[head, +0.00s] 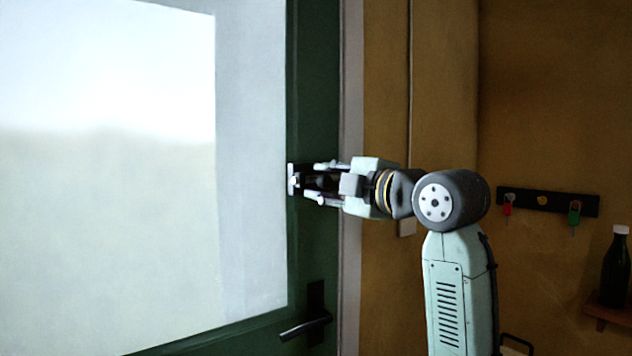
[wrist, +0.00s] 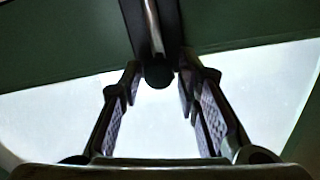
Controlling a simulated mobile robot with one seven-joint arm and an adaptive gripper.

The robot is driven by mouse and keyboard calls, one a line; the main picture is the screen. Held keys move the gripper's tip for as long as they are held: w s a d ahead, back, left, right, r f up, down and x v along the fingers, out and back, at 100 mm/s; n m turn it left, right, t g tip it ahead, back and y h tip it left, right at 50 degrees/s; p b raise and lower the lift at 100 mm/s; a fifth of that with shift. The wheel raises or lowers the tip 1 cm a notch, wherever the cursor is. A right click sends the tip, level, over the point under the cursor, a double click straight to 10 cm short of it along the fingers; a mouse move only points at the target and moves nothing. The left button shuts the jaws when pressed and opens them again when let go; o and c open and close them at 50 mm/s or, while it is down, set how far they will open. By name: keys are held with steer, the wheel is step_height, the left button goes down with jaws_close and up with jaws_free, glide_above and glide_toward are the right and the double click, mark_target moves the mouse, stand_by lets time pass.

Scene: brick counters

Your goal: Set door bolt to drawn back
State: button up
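The door bolt (head: 293,179) is on the dark green door (head: 311,100), beside the glass pane's edge. In the wrist view it shows as a dark plate with a silver rod (wrist: 153,25) and a dark round knob (wrist: 159,76) at the rod's lower end. My gripper (head: 313,183) reaches the bolt from the right. Its two fingers are apart, one on each side of the knob, with narrow gaps that seem to remain. The bolt's far end is out of the wrist view, and the fingers partly cover the bolt in the head view.
A dark door handle (head: 306,327) sits below the bolt. The pale door frame (head: 350,270) and brown wall (head: 540,100) are to the right. A key rack (head: 543,202) with keys hangs on the wall. A dark bottle (head: 615,270) stands on a small shelf (head: 607,312).

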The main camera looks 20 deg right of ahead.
steer(key=v, duration=0.9)
